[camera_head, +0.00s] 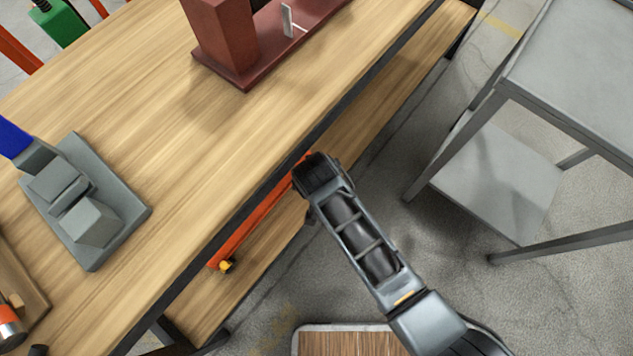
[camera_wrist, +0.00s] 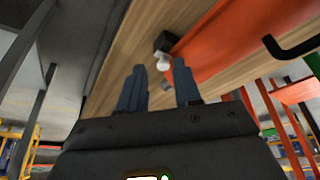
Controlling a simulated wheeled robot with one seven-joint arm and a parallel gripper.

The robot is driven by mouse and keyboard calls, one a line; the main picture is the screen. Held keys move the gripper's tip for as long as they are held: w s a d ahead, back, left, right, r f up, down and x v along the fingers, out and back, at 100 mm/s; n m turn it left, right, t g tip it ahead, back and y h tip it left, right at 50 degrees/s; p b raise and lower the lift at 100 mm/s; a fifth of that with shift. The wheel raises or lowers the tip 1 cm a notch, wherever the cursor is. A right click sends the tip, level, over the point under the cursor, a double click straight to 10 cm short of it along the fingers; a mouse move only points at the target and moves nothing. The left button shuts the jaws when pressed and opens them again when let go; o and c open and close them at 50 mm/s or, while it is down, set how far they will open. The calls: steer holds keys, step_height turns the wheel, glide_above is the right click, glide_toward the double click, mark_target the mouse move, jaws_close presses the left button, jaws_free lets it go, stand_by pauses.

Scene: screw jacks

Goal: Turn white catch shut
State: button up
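A small white piece, which looks like the catch (camera_wrist: 163,62), sits on a black block (camera_wrist: 165,42) at the edge of an orange panel in the wrist view. It appears just beyond and between my fingertips, with no contact visible. My gripper (camera_wrist: 160,78) is open, with two blue-grey fingers apart and nothing held between them. In the head view, my arm's end is beside the table's front edge, and its fingers are hidden. The catch cannot be made out there.
The orange panel (camera_head: 243,225) lies below the wooden tabletop (camera_head: 130,90). A black handle (camera_wrist: 290,44) is at the wrist view's right. A grey vice (camera_head: 90,205) and a dark red stand (camera_head: 228,45) are on the table. A grey cart (camera_head: 575,70) stands right.

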steer(key=s+p, duration=0.1)
steer(key=s, duration=0.8)
steer(key=shift+d, duration=0.45)
